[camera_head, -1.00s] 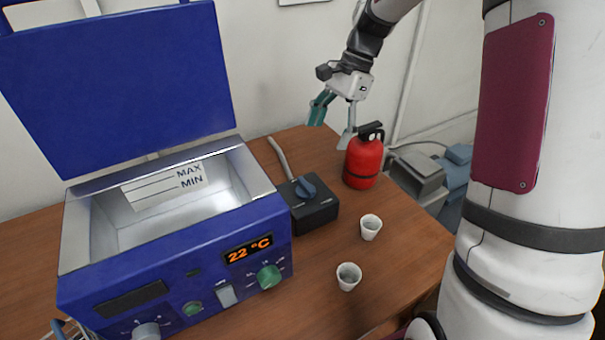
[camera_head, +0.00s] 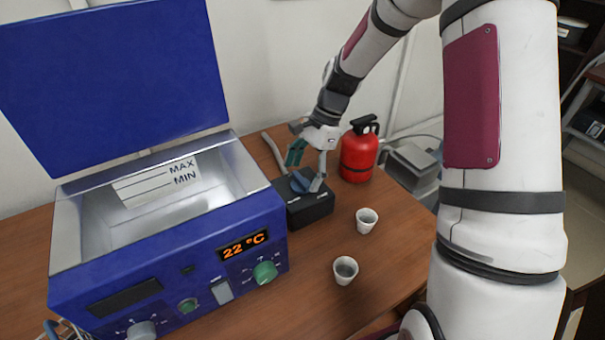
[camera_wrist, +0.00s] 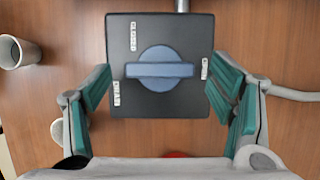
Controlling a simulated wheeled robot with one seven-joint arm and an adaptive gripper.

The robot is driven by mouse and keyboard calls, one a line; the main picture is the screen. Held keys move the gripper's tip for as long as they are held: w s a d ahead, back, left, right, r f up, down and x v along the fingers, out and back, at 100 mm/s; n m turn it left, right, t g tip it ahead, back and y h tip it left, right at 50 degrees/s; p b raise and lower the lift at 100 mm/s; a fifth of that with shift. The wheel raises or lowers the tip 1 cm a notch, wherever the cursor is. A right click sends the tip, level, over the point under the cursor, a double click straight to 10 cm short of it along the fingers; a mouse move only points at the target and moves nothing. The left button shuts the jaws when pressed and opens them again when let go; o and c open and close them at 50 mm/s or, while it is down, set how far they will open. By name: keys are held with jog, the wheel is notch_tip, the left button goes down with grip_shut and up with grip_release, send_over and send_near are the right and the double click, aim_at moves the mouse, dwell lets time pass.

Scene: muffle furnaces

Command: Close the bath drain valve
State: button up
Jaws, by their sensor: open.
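The drain valve is a black box (camera_head: 312,208) with a blue round knob (camera_head: 300,182) on top, beside the right wall of the blue bath (camera_head: 165,255). In the wrist view the knob's raised bar (camera_wrist: 160,70) lies horizontally across the picture. Labels on the box read CLOSED at upper left, DRAIN at lower left, and a partly legible word, apparently OPEN, at right. My gripper (camera_head: 307,168) is just above the valve. In the wrist view its teal fingers (camera_wrist: 162,92) stand open on both sides of the box, apart from the knob.
A red extinguisher-like canister (camera_head: 359,155) stands close to the right of my gripper. Two white cups (camera_head: 366,221) (camera_head: 345,270) stand on the wooden table in front of the valve. The bath's lid (camera_head: 115,80) is raised. A hose (camera_head: 274,150) runs behind the valve.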

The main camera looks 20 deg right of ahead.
jog(key=shift+a+f, duration=0.2)
jog(key=shift+f, duration=0.2)
jog(key=c, duration=1.1)
jog(key=shift+c, duration=0.2)
